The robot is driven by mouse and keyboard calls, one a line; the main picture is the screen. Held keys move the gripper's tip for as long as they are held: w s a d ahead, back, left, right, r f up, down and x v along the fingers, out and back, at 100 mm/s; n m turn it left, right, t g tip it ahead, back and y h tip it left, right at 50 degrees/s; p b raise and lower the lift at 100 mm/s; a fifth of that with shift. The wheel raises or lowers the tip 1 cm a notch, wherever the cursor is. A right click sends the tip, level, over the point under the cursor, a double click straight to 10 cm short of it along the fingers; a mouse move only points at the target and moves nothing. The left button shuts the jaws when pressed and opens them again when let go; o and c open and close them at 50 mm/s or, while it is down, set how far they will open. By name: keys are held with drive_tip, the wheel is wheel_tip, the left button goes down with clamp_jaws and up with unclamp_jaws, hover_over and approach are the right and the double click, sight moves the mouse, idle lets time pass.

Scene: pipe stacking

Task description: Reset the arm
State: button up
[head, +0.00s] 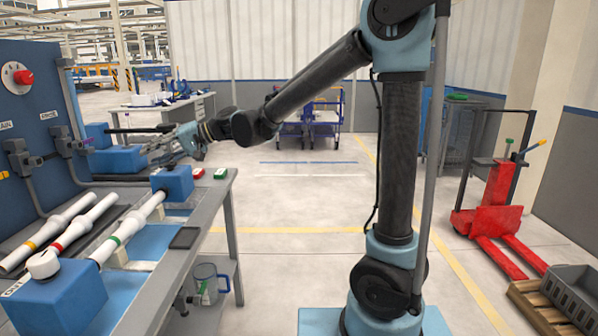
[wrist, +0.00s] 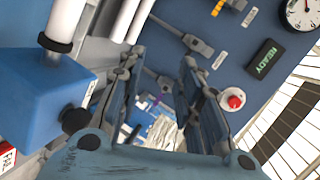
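My gripper (head: 155,147) is held out to the left over the far end of the workbench (head: 190,240), in front of the blue panel. In the wrist view its two fingers (wrist: 162,80) are spread apart with nothing between them, so it is open and empty. A white pipe with a green band (head: 118,240) lies between a near blue block (head: 60,295) and a far blue block (head: 173,182). White pipes with a red band (head: 85,222) and a yellow band (head: 45,235) lie side by side to its left.
The blue panel (head: 35,110) with a dial and grey valve fittings stands along the bench's left side. More blue blocks (head: 118,159) sit near my gripper. A red pallet jack (head: 490,215) stands at the right. The floor between bench and my arm is clear.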

drive_tip(key=w+d+f+m+t+h, duration=0.1)
drive_tip(key=d+f+t+h, duration=0.15)
drive_tip(key=d, duration=0.95)
drive_tip(key=w+d+f+t+h, duration=0.15)
drive_tip(key=d+f, duration=0.25)
drive_tip(key=d, duration=0.7)
drive_tip(key=d+f+m+t+h, duration=0.1)
drive_tip(key=d+f+h, duration=0.15)
drive_tip(key=d, duration=0.95)
drive_tip(key=s+d+f+m+h, duration=0.1)
drive_tip(key=s+d+f, duration=0.3)
drive_tip(key=d, duration=0.5)
drive_tip(key=s+d+f+m+h, duration=0.1)
drive_tip(key=s+d+f+h, duration=0.3)
drive_tip(key=d, duration=0.5)
drive_tip(key=s+d+f+m+h, duration=0.1)
drive_tip(key=s+d+f+h, duration=0.1)
drive_tip(key=s+d+f, duration=0.3)
drive_tip(key=d+f, duration=0.1)
drive_tip(key=d, duration=0.2)
drive_tip(key=shift+d+f, duration=0.15)
drive_tip(key=shift+d, duration=0.25)
